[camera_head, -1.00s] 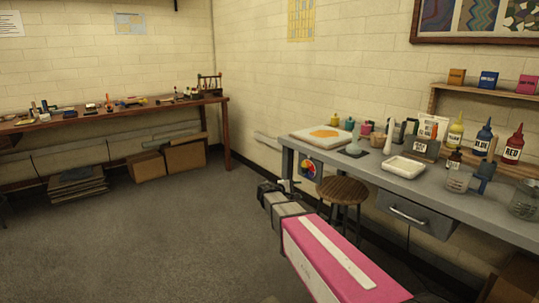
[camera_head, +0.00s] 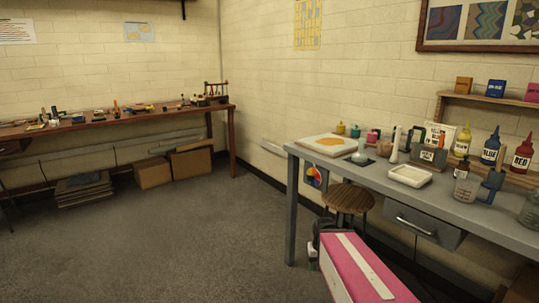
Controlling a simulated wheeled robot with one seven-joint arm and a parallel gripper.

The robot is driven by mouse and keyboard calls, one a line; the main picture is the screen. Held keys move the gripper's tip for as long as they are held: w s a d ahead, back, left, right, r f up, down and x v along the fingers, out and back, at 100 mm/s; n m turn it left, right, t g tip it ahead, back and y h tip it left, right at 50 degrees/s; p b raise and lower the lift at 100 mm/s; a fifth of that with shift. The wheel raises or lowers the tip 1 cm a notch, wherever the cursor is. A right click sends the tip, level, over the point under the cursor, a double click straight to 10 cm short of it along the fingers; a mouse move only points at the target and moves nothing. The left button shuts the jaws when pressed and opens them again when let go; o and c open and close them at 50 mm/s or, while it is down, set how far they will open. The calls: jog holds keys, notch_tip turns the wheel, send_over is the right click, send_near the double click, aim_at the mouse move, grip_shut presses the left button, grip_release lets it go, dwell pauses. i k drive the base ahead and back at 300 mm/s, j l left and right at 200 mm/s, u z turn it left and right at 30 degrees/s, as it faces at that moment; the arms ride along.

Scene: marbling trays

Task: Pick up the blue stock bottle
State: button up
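The blue stock bottle (camera_head: 490,149), labelled BLUE, stands upright on the grey workbench (camera_head: 455,206) at the right. It is between a yellow bottle (camera_head: 462,142) on its left and a red bottle (camera_head: 522,156) on its right. Its lower part is partly hidden by things in front. My gripper (camera_head: 312,262) shows small and dark at the far end of my pink arm, low beside the bench's left end. It is well away from the bottle and below the bench top. Its fingers are too hidden to tell their opening.
A wooden table (camera_head: 100,122) with cartons (camera_head: 191,163) underneath stands at the left. The middle floor is clear.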

aim_at(490, 157)
jog(key=z, duration=1.75)
jog(key=j+z, duration=0.35)
jog(key=k+j+z, duration=0.1)
jog(key=z, duration=0.25)
jog(key=j+z, duration=0.3)
jog(key=k+l, duration=0.05)
jog(key=l, duration=0.05)
